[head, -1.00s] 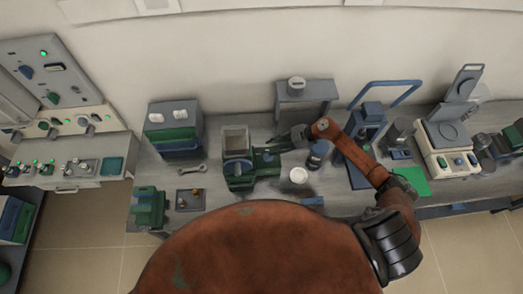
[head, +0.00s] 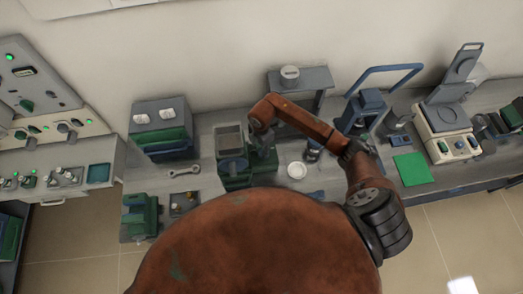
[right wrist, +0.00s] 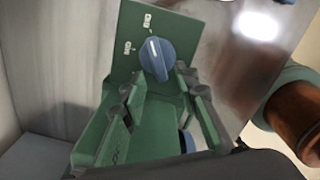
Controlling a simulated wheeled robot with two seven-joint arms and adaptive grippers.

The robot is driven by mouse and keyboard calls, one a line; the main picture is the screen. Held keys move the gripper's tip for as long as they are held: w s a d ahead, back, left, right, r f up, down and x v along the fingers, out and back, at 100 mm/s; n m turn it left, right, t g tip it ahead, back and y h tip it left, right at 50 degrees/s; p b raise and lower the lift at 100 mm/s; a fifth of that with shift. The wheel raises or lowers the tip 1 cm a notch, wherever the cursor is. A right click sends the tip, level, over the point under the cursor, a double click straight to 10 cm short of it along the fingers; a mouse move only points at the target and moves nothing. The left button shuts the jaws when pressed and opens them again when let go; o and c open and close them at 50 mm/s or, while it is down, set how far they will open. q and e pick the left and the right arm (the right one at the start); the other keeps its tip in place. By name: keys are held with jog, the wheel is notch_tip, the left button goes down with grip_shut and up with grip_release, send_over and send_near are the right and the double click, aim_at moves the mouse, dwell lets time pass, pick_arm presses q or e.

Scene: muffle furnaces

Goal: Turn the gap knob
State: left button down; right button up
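The gap knob (right wrist: 157,60) is a round blue-grey knob with a white pointer line, on an upright green panel with small white marks. It belongs to the green machine (head: 234,181) with a grey hopper on the bench. My right gripper (right wrist: 160,88) is open and empty in the right wrist view, its fingertips just short of the knob, one towards each side. I cannot tell whether they touch it. In the head view my right gripper (head: 262,145) is at the machine's right side, and the knob cannot be made out. My left gripper is not in view.
A white dish (head: 297,170) and a dark jar (head: 313,150) stand right of the machine. A small grey stand (head: 318,78) is behind. A wrench (head: 184,173) lies to the left. A blue-framed press (head: 365,105) stands to the right.

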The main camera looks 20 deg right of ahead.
jog(key=shift+f, duration=1.2)
jog(key=shift+c, duration=0.7)
grip_shut()
